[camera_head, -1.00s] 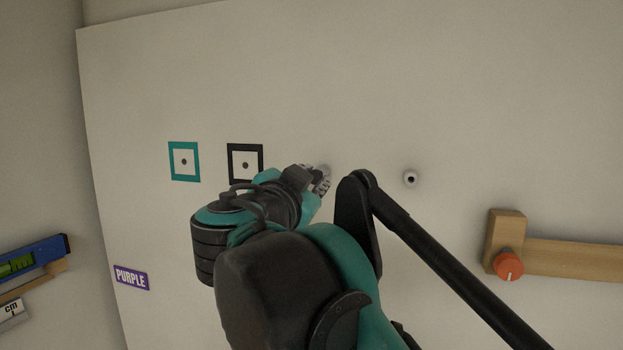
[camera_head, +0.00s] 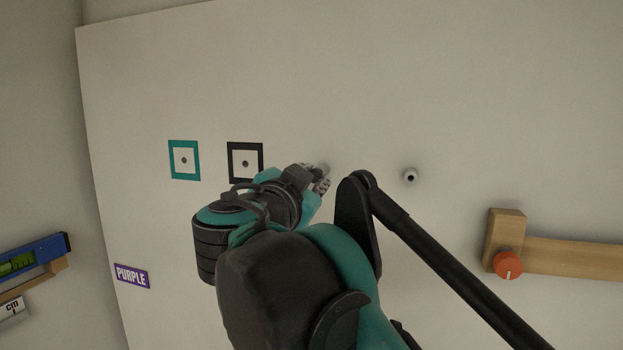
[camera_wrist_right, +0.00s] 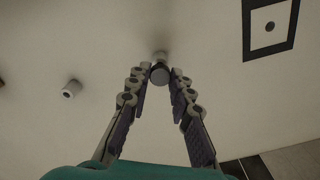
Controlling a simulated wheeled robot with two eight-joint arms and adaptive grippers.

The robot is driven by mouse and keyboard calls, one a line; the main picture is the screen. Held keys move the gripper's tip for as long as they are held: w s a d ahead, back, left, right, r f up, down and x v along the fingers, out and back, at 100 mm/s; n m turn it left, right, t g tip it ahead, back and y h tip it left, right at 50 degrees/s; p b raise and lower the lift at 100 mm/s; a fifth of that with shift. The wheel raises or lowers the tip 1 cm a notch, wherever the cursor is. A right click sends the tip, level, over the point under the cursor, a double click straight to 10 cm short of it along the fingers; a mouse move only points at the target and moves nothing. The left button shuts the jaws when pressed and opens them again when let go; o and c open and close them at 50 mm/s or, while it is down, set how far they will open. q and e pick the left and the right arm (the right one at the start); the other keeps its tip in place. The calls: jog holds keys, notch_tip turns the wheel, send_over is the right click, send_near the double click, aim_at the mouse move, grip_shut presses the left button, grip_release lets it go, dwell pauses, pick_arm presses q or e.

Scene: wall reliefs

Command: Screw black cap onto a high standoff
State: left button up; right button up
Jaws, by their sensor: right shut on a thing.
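My right gripper (camera_head: 320,181) is up at the wall panel, right of the black square frame. In the right wrist view, its two fingers (camera_wrist_right: 160,75) close at their tips on a small dark round cap (camera_wrist_right: 159,73). A pale standoff (camera_wrist_right: 160,56) shows right behind the cap, in line with it. I cannot tell whether the cap is threaded on it. In the head view the gripper mostly hides this place. A second pale standoff (camera_head: 410,177) with a dark hole stands free to the right; it also shows in the right wrist view (camera_wrist_right: 71,89). My left gripper is out of view.
A teal square frame (camera_head: 184,160) and a black square frame (camera_head: 245,162) are on the panel at left. A PURPLE label (camera_head: 132,276) is below. A wooden bar (camera_head: 570,258) with an orange knob (camera_head: 508,265) is at right. A blue level (camera_head: 35,256) is far left.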

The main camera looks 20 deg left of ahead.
jog(key=shift+w, duration=0.65)
jog(key=o, duration=0.9)
jog(key=s, duration=1.2)
jog(key=shift+a, duration=0.15)
